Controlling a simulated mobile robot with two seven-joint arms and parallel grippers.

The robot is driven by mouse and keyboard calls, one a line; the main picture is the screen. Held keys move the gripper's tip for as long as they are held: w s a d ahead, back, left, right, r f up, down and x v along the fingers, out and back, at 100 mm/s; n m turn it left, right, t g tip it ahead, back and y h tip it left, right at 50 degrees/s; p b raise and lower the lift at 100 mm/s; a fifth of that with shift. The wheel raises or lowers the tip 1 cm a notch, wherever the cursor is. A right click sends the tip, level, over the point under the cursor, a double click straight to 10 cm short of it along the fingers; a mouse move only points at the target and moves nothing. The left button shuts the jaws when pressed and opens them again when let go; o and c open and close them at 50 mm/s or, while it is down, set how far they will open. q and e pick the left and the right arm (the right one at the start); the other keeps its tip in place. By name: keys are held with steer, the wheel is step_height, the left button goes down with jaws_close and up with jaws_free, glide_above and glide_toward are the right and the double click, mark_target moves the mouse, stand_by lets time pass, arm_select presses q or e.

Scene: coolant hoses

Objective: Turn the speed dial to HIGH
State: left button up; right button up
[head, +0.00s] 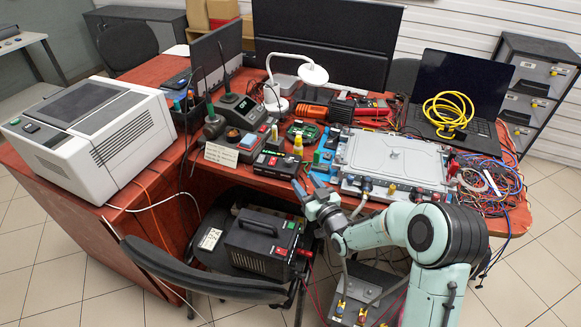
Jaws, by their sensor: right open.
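I cannot make out a speed dial or a HIGH mark for certain at this size. A black boxed unit (262,243) with a handle and green and red switches sits on the chair below the table's front edge. A metal-lidded unit (392,160) with small fittings along its front lies on the table. My right gripper (309,187) is at the table's front edge, left of the lidded unit's front corner and above and right of the black unit. Its fingers are apart, with nothing seen between them. My left gripper is not in view.
The black chair (205,282) stands in front of the red table (160,203). A white printer-like machine (90,130) is at left. A laptop (462,85), yellow cable coil (448,108), loose wires (490,180) and a white lamp (312,73) crowd the tabletop. A grey box (365,290) stands low in front.

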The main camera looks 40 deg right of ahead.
mark_target(290, 162)
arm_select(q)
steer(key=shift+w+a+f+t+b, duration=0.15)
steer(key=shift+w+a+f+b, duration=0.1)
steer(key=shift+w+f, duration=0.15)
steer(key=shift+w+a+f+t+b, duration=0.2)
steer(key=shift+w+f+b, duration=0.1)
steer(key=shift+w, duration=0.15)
arm_select(e)
steer(key=x, duration=0.9)
